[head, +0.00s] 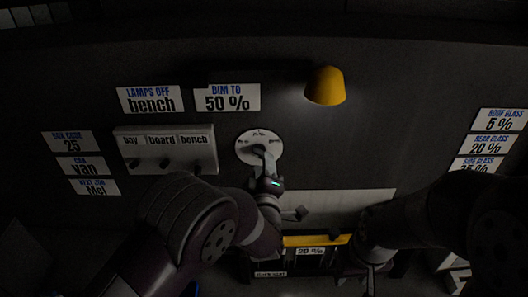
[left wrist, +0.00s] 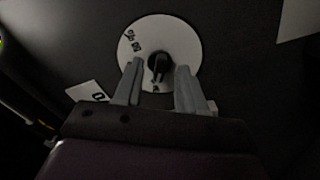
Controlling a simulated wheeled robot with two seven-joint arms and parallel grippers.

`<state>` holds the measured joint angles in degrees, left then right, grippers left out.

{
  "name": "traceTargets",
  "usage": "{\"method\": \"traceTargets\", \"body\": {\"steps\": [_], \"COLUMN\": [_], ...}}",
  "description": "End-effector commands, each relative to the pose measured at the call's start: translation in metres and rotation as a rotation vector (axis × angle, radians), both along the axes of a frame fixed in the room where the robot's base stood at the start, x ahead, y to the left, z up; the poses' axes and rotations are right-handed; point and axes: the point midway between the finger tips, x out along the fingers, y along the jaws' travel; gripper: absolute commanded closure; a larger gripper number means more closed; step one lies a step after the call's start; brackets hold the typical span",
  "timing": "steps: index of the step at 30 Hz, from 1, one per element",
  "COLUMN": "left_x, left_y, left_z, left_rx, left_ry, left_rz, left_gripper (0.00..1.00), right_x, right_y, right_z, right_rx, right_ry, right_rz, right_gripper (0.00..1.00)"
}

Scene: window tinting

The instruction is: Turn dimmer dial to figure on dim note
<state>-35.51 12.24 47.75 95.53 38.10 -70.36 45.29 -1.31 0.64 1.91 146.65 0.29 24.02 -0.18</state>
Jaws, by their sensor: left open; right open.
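The dimmer dial is a white round plate (head: 246,142) with a dark knob at its centre, on the dark wall. In the left wrist view the plate (left wrist: 187,42) carries printed figures, partly legible, and the black knob (left wrist: 159,66) shows. My left gripper (head: 266,157) is open in front of the dial. In the left wrist view its fingers (left wrist: 158,82) stand on either side of the knob, with gaps visible. The dim note (head: 228,98) reads "DIM TO 50 %". The knob's exact setting is hard to read. My right gripper (head: 371,268) is open, low at the right, away from the dial.
A "LAMPS OFF bench" note (head: 151,100) hangs above a switch panel (head: 124,143) marked bay, board and bench. A yellow lamp (head: 325,86) is above right of the dial. Several paper notes (head: 497,120) hang at far right. A yellow strip (head: 316,240) lies below. The room is dim.

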Motion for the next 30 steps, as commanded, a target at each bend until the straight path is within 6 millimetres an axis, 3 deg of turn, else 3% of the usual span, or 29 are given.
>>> {"method": "traceTargets", "body": {"steps": [6, 15, 16, 19, 20, 30], "left_x": [0.025, 0.028, 0.028, 0.028, 0.028, 0.028], "left_y": [0.000, 0.000, 0.000, 0.000, 0.000, 0.001], "left_z": [0.001, -0.001, -0.001, -0.001, -0.001, -0.001], "left_rx": [0.001, 0.001, 0.001, 0.002, 0.002, 0.027], "left_ry": [0.001, 0.001, 0.001, 0.001, 0.001, 0.000], "left_rz": [0.001, 0.000, 0.000, 0.000, 0.000, 0.001], "left_gripper": [0.60, 0.60, 0.63, 0.95, 1.00, 1.00], "right_x": [0.000, 0.000, 0.000, 0.000, 0.000, 0.000], "right_y": [0.000, 0.000, 0.000, 0.000, 0.000, 0.000], "right_z": [0.013, 0.013, 0.013, 0.013, 0.013, 0.009], "right_rx": [0.000, 0.000, 0.000, 0.000, 0.000, 0.000], "right_ry": [0.000, 0.000, 0.000, 0.000, 0.000, 0.000], "right_rz": [0.000, 0.000, 0.000, 0.000, 0.000, 0.000], "right_gripper": [0.57, 0.57, 0.57, 0.57, 0.57, 0.57]}}
